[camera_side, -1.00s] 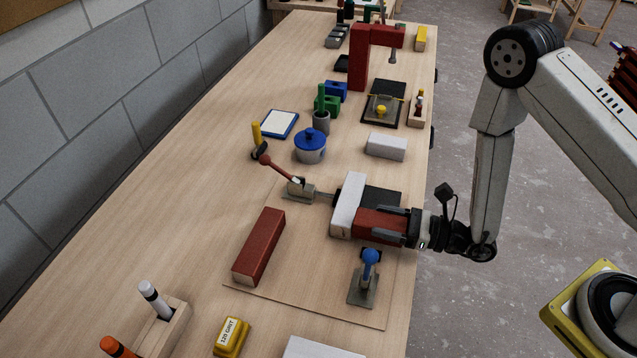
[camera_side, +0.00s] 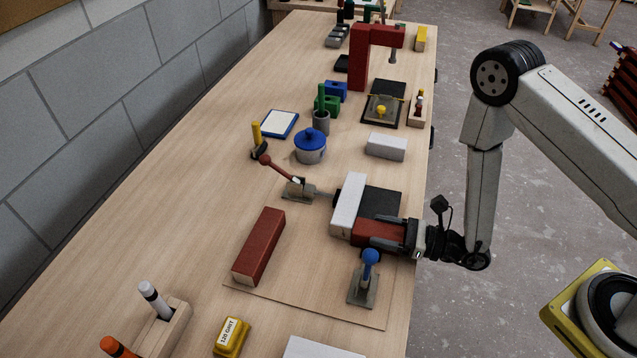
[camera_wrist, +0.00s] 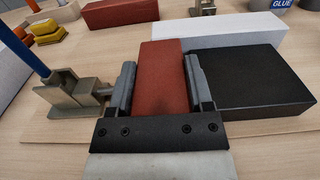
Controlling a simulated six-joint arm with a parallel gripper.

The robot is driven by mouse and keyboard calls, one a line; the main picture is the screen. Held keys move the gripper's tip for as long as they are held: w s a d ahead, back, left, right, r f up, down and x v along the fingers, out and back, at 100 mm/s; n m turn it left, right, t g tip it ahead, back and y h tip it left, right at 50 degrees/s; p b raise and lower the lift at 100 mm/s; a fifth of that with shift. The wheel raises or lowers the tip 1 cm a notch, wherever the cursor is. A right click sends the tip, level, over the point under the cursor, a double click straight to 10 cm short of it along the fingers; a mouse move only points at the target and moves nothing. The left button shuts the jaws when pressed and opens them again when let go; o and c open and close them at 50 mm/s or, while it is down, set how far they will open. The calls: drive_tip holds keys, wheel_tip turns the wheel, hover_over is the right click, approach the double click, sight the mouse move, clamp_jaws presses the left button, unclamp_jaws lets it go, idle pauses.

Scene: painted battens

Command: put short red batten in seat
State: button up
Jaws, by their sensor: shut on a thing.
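My gripper (camera_side: 384,234) is shut on the short red batten (camera_side: 376,233), one finger along each long side. The wrist view shows the batten (camera_wrist: 162,72) reaching forward from between the fingers. Its far end is close to the white batten (camera_side: 347,203); I cannot tell whether they touch. The black block (camera_side: 382,202) lies just beside the batten, on the right in the wrist view (camera_wrist: 250,80). Whether the batten rests on the board is hidden. The seat has no marking I can make out; the white batten and black block form a corner there.
A blue-handled clamp (camera_side: 364,285) stands close on the other side of my gripper. A red-handled clamp (camera_side: 300,189) is behind the white batten. A longer red batten (camera_side: 259,247) lies to the left. A white block (camera_side: 386,146) and a blue-lidded pot (camera_side: 310,147) stand farther back.

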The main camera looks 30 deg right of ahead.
drive_tip(key=o, duration=1.3)
drive_tip(key=shift+r, duration=0.15)
drive_tip(key=v, duration=1.2)
drive_tip(key=shift+a, duration=0.1)
